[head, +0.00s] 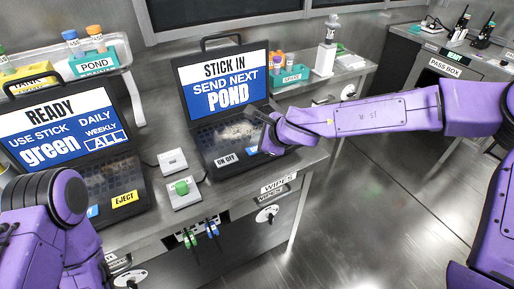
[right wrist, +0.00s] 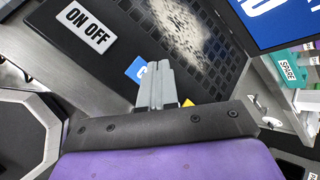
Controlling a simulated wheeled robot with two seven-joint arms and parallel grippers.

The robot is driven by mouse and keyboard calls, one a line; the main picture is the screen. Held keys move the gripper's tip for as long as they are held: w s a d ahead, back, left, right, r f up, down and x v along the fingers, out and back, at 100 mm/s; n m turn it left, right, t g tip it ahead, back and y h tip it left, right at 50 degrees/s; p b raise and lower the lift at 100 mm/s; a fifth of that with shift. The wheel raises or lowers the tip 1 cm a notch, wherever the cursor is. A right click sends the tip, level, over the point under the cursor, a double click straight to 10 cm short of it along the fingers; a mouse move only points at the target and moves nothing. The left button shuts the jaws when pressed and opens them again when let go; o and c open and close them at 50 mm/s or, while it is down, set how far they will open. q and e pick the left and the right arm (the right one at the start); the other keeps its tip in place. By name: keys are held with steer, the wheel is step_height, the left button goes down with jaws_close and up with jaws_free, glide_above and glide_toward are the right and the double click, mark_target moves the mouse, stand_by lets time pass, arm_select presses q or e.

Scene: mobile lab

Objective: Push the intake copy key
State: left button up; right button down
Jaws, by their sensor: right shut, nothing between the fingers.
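The right-hand laptop (head: 187,95) stands open on the bench, its screen reading "STICK IN SEND NEXT POND". A blue key (head: 251,150) with a white letter, likely "C", sits on its front strip; in the right wrist view the blue key (right wrist: 135,69) is partly hidden behind my fingers. My right gripper (head: 268,128) is shut and empty, over the laptop's front right part. In the right wrist view its fingertips (right wrist: 158,68) overlap the key's edge; I cannot tell whether they touch it. My left arm is at the lower left, its gripper out of view.
An ON OFF key (head: 226,159) sits left on the same strip. The left laptop (head: 20,150) reads "READY" and has a yellow EJECT key (head: 124,198). A green button box (head: 183,190) stands between the laptops. A teal rack (head: 290,77) is behind my right arm.

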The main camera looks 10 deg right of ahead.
steer(key=shift+f, duration=0.45)
steer(key=shift+f+b, duration=0.4)
steer(key=shift+b, duration=0.05)
stand_by(0.3)
steer(key=shift+r, duration=0.1)
steer(key=shift+r+p, duration=0.75)
steer(key=shift+p, duration=0.25)
step_height(320, 180, up, 5)
steer(key=p, duration=0.5)
steer(key=shift+r+p, duration=0.1)
steer(key=shift+p, duration=0.2)
stand_by(0.3)
